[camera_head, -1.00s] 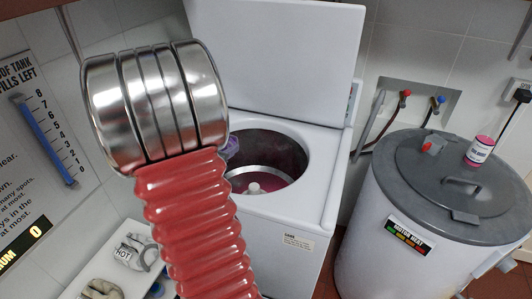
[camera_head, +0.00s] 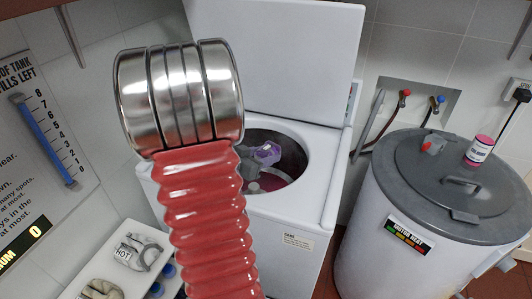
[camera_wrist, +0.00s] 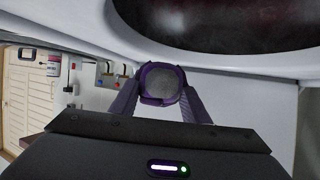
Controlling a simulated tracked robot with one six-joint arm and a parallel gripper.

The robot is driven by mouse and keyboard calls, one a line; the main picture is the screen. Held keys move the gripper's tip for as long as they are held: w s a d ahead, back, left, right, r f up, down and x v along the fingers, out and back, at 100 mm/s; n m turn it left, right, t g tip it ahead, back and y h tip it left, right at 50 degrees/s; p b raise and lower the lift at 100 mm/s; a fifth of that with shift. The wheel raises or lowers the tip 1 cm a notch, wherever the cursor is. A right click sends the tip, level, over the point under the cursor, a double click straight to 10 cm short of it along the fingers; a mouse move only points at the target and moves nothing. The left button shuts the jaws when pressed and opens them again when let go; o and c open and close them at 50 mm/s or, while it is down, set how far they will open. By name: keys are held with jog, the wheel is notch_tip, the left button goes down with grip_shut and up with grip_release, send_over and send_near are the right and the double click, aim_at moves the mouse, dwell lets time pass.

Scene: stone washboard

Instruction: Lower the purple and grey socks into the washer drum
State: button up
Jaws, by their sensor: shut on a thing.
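The washer (camera_head: 290,210) stands in the middle of the head view with its lid raised, its round drum (camera_head: 292,165) open at the top. My gripper (camera_wrist: 160,98) is shut on the purple and grey socks (camera_wrist: 161,84), a rounded bundle with a purple edge and a grey middle, between its two fingers in the wrist view. In the head view my gripper (camera_head: 262,157) shows as purple and grey shapes over the drum opening, partly hidden by my arm. I cannot tell there how deep the socks are. The dark drum opening (camera_wrist: 225,18) also shows in the wrist view.
A grey-lidded round tank (camera_head: 390,190) with a pink-labelled tin (camera_head: 479,151) stands to the right. Red and blue taps sit on the wall behind. A white tray (camera_head: 85,255) with glove-like items, one tagged HOT, lies at the lower left.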

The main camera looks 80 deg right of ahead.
notch_tip(320, 180, down, 10)
jog(key=shift+r, duration=0.25)
dwell(0.5)
jog(key=o, duration=1)
jog(key=shift+a+f, duration=0.1)
jog(key=shift+f, duration=0.05)
jog(key=shift+o, duration=0.6)
jog(key=shift+a, duration=0.1)
jog(key=v, duration=1.3)
jog(key=shift+w+a+r, duration=0.1)
jog(key=shift+w+r, duration=0.1)
jog(key=shift+r, duration=0.3)
jog(key=shift+w, duration=0.1)
